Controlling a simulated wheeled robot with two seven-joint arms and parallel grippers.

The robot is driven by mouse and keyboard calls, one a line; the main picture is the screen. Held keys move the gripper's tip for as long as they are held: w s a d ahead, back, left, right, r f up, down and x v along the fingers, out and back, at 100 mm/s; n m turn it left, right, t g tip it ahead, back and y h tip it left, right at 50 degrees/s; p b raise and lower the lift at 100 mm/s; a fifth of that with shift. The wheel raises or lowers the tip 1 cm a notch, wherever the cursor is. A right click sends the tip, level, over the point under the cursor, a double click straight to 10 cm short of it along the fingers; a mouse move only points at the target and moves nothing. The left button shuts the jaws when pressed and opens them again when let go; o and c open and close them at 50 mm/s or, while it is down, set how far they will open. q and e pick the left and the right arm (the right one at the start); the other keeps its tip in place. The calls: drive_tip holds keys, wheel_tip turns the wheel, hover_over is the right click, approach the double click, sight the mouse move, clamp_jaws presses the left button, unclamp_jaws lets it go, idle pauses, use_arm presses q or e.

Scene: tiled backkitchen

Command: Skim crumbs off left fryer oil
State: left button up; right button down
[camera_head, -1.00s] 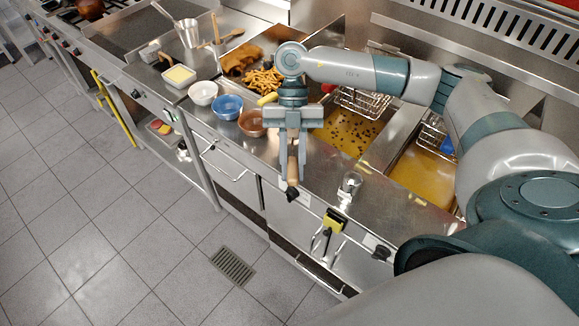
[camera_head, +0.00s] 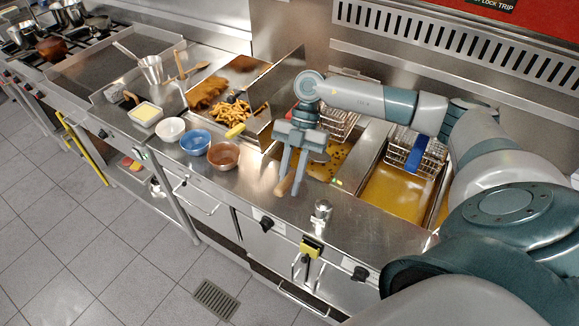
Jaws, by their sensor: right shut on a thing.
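The left fryer oil (camera_head: 335,160) is yellow with dark crumbs floating in it; my right arm and gripper partly hide it. My right gripper (camera_head: 287,188) is at the front of the left fryer, pointing down, shut on a tan wooden handle (camera_head: 284,186). The handle appears to belong to a skimmer; its head is hidden or too unclear to make out. The right fryer oil (camera_head: 398,192) is yellow and looks clear of crumbs. My left gripper is not in view.
Fryer baskets (camera_head: 416,152) hang at the back of the fryers. Left of them are a bin of fries (camera_head: 232,110), a brown bowl (camera_head: 223,155), a blue bowl (camera_head: 195,142) and a white bowl (camera_head: 170,129). A small shaker (camera_head: 321,212) stands at the counter's front edge.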

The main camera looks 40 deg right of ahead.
drive_tip(key=shift+d+f, duration=0.1)
drive_tip(key=shift+w+d+f, duration=0.4)
drive_tip(key=shift+d+f, duration=0.3)
drive_tip(key=shift+g+y, duration=0.3)
drive_tip(key=shift+y, duration=0.2)
drive_tip(key=d+f+b, duration=0.1)
drive_tip(key=f+b, duration=0.1)
drive_tip(key=f, duration=0.1)
drive_tip(key=w+d+f+b, duration=0.1)
drive_tip(key=f+b, duration=0.2)
drive_tip(key=w+d+f+b, duration=0.1)
drive_tip(key=d+f+b, duration=0.1)
drive_tip(key=f+b, duration=0.1)
drive_tip(key=shift+d+f, duration=0.1)
drive_tip(key=shift+f, duration=0.2)
drive_tip(key=shift+s+f, duration=0.15)
drive_tip(key=shift+f, duration=0.3)
drive_tip(key=shift+b, duration=0.35)
